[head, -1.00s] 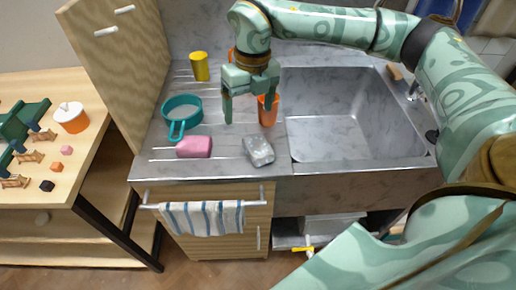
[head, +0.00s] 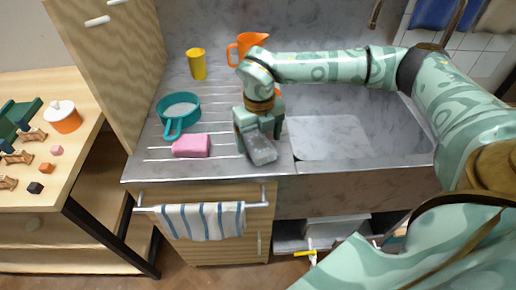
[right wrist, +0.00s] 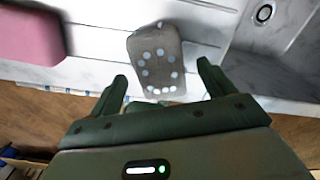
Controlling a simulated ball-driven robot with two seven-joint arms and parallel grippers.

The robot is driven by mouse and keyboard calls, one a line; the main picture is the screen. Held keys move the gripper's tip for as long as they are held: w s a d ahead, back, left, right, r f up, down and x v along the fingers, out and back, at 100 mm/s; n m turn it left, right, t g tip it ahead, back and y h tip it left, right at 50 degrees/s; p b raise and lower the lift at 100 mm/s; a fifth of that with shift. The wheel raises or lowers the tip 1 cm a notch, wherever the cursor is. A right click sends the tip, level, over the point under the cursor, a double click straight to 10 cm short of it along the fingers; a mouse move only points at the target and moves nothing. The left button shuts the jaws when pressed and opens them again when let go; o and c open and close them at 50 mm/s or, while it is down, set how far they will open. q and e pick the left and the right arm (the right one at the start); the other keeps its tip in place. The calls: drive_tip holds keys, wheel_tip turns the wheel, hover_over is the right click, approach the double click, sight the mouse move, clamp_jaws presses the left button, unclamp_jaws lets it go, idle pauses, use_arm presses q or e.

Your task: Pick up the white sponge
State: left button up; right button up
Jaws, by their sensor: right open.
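The white sponge (head: 263,152) looks pale grey and lies on the ribbed drainboard, left of the sink basin. In the right wrist view it is a grey block (right wrist: 155,58) with a ring of pale dots, ahead of and between my fingertips. My right gripper (head: 258,142) is over the sponge, pointing down and partly covering it in the head view. Its two fingers are apart and empty in the right wrist view (right wrist: 162,72). I cannot tell whether they touch the sponge. My left gripper is not in view.
A pink sponge (head: 191,146) lies just left of the gripper. A teal strainer (head: 179,108), yellow cup (head: 197,64) and orange jug (head: 246,44) stand behind. The sink basin (head: 350,130) is empty. A striped towel (head: 200,219) hangs in front.

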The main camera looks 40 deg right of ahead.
wheel_tip(320, 180, down, 3)
drive_tip(key=shift+r, duration=0.3)
drive_tip(key=c, duration=1.1)
drive_tip(key=shift+r, duration=0.1)
